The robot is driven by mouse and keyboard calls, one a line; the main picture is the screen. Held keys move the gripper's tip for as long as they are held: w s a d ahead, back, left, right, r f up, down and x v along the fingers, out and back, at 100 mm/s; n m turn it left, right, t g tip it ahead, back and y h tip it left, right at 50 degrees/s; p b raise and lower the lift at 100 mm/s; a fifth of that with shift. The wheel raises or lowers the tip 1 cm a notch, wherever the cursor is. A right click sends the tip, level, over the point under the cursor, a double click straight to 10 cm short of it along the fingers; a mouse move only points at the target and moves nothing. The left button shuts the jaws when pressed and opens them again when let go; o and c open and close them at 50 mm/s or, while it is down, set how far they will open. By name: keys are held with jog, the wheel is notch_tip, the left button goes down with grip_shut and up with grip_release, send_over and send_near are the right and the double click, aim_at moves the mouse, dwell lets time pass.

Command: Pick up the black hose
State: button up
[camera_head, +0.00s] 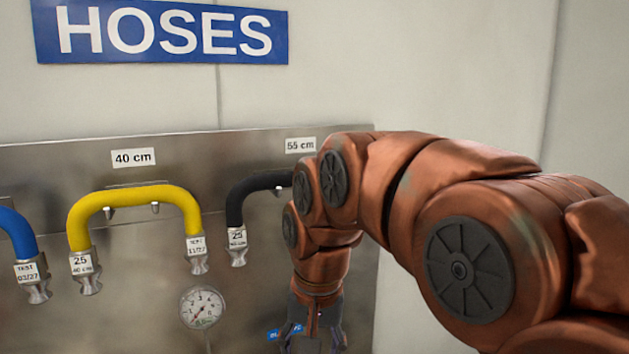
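The black hose (253,187) hangs on the steel panel under the "55 cm" label, bent like an arch. Its left end has a metal coupling (237,250) with a "25" tag and points down. Its right part is hidden behind my copper-coloured arm. My gripper (310,341) points down at the bottom edge of the picture, below and to the right of the hose's visible end. Its fingertips are cut off by the frame edge, so I cannot tell how far apart they are. Contact between gripper and hose is not visible.
A yellow hose (136,193) hangs left of the black one under "40 cm", and a blue hose (17,232) is at the left edge. A pressure gauge (202,307) sits low on the panel (40,165). A blue "HOSES" sign (160,54) is above.

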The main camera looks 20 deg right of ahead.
jog(key=w+d+r+m+t, duration=0.2)
jog(key=w+d+r+m, duration=0.15)
jog(key=w+r, duration=0.4)
jog(key=w+d+r+m+t+p, duration=0.1)
jog(key=w+d+r+m+t, duration=0.3)
jog(key=r, duration=0.6)
jog(key=w+d+r+m+g, duration=0.1)
jog(key=w+d+r+m, duration=0.2)
jog(key=w+r+m, duration=0.35)
jog(key=shift+n+t, duration=0.3)
jog(key=shift+n, duration=0.4)
jog(key=shift+w+d+f+b, duration=0.1)
jog(key=shift+w+f+b, duration=0.3)
jog(key=shift+w, duration=0.25)
jog(key=shift+w+a+f+b, duration=0.1)
jog(key=shift+w+f+b, duration=0.3)
jog(key=shift+w, duration=0.25)
jog(key=shift+w+d+f+b, duration=0.1)
jog(key=shift+w+f+b, duration=0.25)
jog(key=shift+w, duration=0.3)
jog(key=shift+x, duration=0.9)
jog(key=shift+d, duration=0.1)
grip_shut()
